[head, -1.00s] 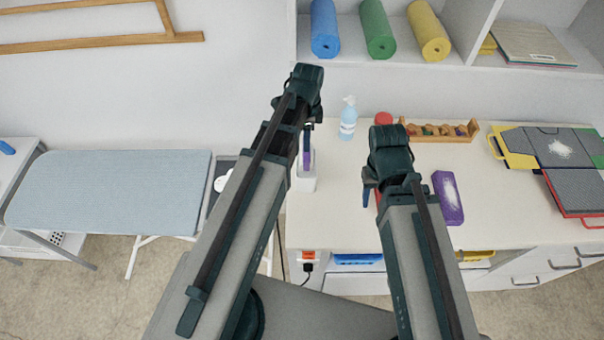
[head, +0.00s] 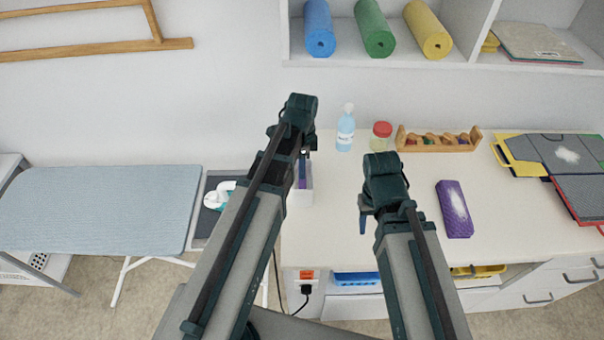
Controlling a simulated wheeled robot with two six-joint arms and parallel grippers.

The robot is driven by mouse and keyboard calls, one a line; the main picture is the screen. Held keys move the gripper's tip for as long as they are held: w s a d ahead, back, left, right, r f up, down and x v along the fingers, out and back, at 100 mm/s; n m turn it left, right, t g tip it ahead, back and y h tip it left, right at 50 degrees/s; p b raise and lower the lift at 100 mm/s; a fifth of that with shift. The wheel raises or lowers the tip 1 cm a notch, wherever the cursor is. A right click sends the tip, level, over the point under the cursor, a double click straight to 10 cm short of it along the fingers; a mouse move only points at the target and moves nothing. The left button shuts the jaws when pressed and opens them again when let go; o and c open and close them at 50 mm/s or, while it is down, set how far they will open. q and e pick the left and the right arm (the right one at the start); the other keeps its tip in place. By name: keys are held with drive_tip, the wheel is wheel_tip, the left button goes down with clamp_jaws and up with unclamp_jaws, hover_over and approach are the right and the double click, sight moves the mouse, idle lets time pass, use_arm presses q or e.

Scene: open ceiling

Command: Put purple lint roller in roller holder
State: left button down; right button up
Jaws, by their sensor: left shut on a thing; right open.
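The purple lint roller (head: 302,178) is at the left end of the counter, partly hidden by my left arm. Its lower part is inside the white roller holder (head: 303,197), a small open box on the counter. My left gripper (head: 303,156) is above the holder and shut on the roller. Whether the roller touches the holder's bottom is hidden. My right gripper (head: 362,222) is open and empty over the middle of the counter, apart from the holder.
A blue pump bottle (head: 345,130), a red-lidded jar (head: 381,136) and a wooden rack (head: 437,139) stand at the back of the counter (head: 335,235). A purple block (head: 454,209) lies right of my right gripper. A padded blue table (head: 100,208) is at left.

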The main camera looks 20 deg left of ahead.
use_arm(q)
drive_tip(key=shift+f, duration=0.7)
use_arm(e)
drive_tip(key=shift+f, duration=0.7)
use_arm(q)
drive_tip(key=shift+f+b, duration=0.2)
drive_tip(key=shift+b, duration=0.2)
drive_tip(key=c, duration=0.5)
unclamp_jaws()
use_arm(e)
drive_tip(key=shift+f, duration=0.15)
use_arm(q)
drive_tip(key=shift+r, duration=0.1)
wheel_tip(320, 180, up, 12)
drive_tip(key=p, duration=1.2)
drive_tip(key=shift+r, duration=0.15)
drive_tip(key=s+d+n, duration=0.3)
drive_tip(key=s, duration=0.1)
drive_tip(key=s+d+n, duration=0.4)
drive_tip(key=s, duration=0.1)
drive_tip(key=s+d+n+y, duration=0.1)
drive_tip(key=s+d+n, duration=0.2)
drive_tip(key=s+n, duration=0.1)
drive_tip(key=shift+s+d, duration=0.25)
drive_tip(key=shift+s, duration=0.45)
use_arm(e)
wheel_tip(320, 180, up, 12)
